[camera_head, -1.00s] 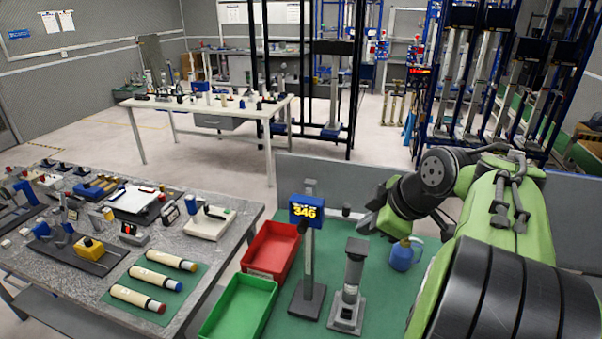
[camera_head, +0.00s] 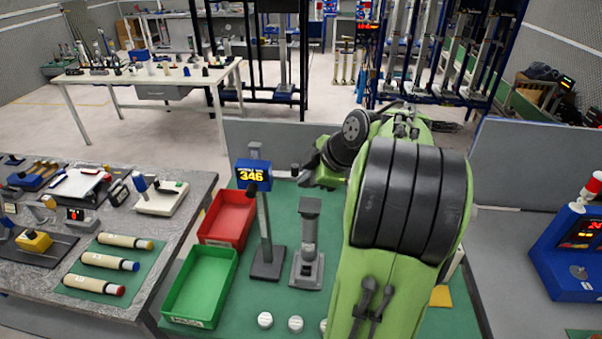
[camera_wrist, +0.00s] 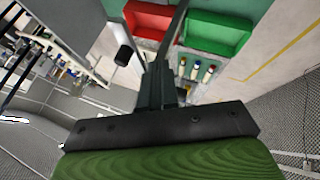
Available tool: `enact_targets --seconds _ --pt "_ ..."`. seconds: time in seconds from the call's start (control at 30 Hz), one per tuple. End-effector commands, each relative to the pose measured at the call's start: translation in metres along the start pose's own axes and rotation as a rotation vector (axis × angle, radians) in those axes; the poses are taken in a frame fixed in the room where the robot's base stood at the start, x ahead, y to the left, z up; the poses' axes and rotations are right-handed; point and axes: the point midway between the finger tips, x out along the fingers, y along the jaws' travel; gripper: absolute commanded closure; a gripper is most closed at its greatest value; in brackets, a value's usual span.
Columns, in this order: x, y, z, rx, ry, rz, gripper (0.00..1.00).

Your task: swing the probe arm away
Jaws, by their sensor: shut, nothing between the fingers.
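The gauge stand (camera_head: 265,230) is a dark upright post on a flat base, with a blue display (camera_head: 254,175) reading 346. A small black knob (camera_head: 295,169) sits to the right of the display, apparently the probe arm's end; its link to the post is hard to make out. My gripper (camera_head: 308,175) is shut and empty, just right of this knob, partly hidden by my own arm. In the wrist view a black knob (camera_wrist: 123,55) is left of my shut fingers (camera_wrist: 163,80), with a visible gap. A grey post (camera_wrist: 178,30) rises beyond the fingertips.
A grey pedestal (camera_head: 307,245) stands right of the gauge stand. A red bin (camera_head: 228,218) and a green bin (camera_head: 200,287) lie left. Several white discs (camera_head: 265,320) lie in front. A low grey partition (camera_head: 265,145) closes the back. A blue console (camera_head: 570,255) stands far right.

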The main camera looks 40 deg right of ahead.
Motion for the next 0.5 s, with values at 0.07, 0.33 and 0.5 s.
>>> enact_targets --seconds 0.07,0.33,0.5 --pt "0.019 -0.002 0.000 0.000 0.003 -0.006 1.00" --pt "0.033 0.034 -0.001 0.000 0.000 -0.001 1.00" --pt "0.035 0.036 -0.001 0.000 0.000 0.000 1.00"
